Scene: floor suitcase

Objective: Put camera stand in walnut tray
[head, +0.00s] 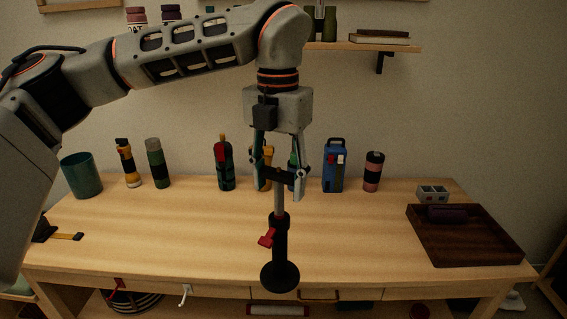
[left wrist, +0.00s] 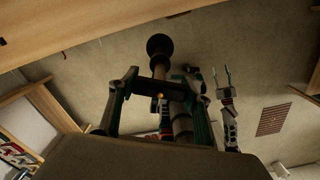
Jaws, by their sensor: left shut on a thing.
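The camera stand (head: 280,240) is a slim pole with a black lower part, a red lever and a round black base. My left gripper (head: 284,185) is shut on its upper pole and holds it upright in the air. In the left wrist view the stand's round base (left wrist: 158,45) shows beyond my left fingers (left wrist: 155,105), with floor behind it. The walnut tray (head: 480,250) is on the table's right end, well right of the stand, with a dark roll (head: 447,214) at its back. My right gripper (left wrist: 222,82) looks open and empty in the left wrist view.
Bottles and flasks (head: 225,165), a blue canister (head: 334,168) and a teal cup (head: 81,175) line the table's back. A small pale box (head: 432,194) stands behind the tray. The tabletop (head: 365,240) between stand and tray is clear. A wall shelf (head: 365,47) is above.

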